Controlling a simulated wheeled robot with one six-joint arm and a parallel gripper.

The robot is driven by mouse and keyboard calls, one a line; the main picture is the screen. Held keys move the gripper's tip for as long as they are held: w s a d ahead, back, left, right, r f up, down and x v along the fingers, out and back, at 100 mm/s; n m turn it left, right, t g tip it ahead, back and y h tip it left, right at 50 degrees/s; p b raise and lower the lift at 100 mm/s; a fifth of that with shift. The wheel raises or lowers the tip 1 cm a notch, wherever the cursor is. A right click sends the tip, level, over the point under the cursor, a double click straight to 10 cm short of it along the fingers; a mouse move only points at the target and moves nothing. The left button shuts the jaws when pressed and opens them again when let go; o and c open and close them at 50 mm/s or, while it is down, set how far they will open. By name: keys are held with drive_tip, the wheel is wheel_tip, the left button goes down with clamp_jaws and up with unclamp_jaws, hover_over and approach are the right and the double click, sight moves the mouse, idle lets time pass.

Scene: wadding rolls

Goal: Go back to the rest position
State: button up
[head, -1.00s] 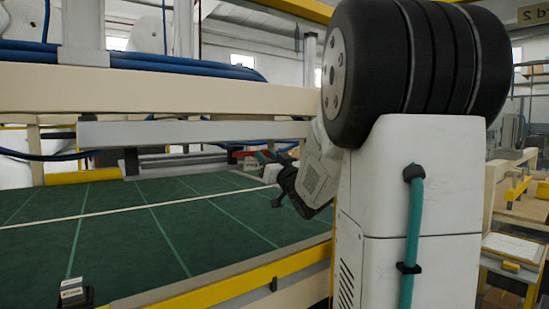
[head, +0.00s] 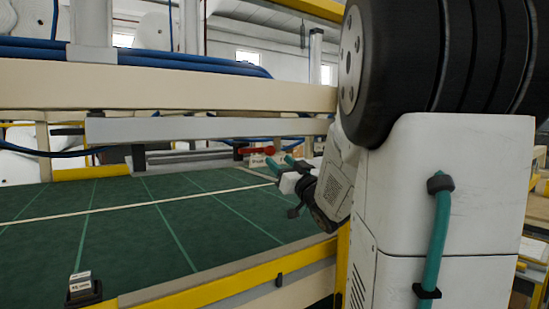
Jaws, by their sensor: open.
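My gripper (head: 279,165) shows in the head view at the end of my arm, over the far right part of the green table (head: 150,225). Its two teal fingers are apart and I see nothing between them. It is small in the picture, and my arm hides part of the space to its right.
A beige beam (head: 210,92) and a grey bar (head: 200,128) span above the table. A yellow rail (head: 235,272) runs along the near edge. A small black holder with labelled pieces (head: 82,289) sits at the near left. The table's middle is clear.

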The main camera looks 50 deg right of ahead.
drive_tip(key=shift+v, duration=1.05)
drive_tip(key=s+d+f+m+g+h, duration=0.1)
drive_tip(key=d+f+m+g+h, duration=0.3)
drive_tip(key=d+f+g, duration=0.4)
drive_tip(key=s+a+f+g, duration=0.4)
drive_tip(key=a+f+g, duration=0.15)
drive_tip(key=f, duration=0.25)
drive_tip(key=s+a+f+n+g+y, duration=0.1)
drive_tip(key=s+a, duration=0.4)
drive_tip(key=a, duration=0.6)
drive_tip(key=s+a+f+n+g+y, duration=0.1)
drive_tip(key=s+a+n+g+y, duration=0.2)
drive_tip(key=a, duration=0.8)
drive_tip(key=s+a+f+n+g+y, duration=0.1)
drive_tip(key=s+a+y, duration=0.4)
drive_tip(key=a, duration=0.7)
drive_tip(key=shift+s+n+g, duration=0.8)
drive_tip(key=shift+s+g, duration=0.2)
drive_tip(key=shift+g, duration=0.05)
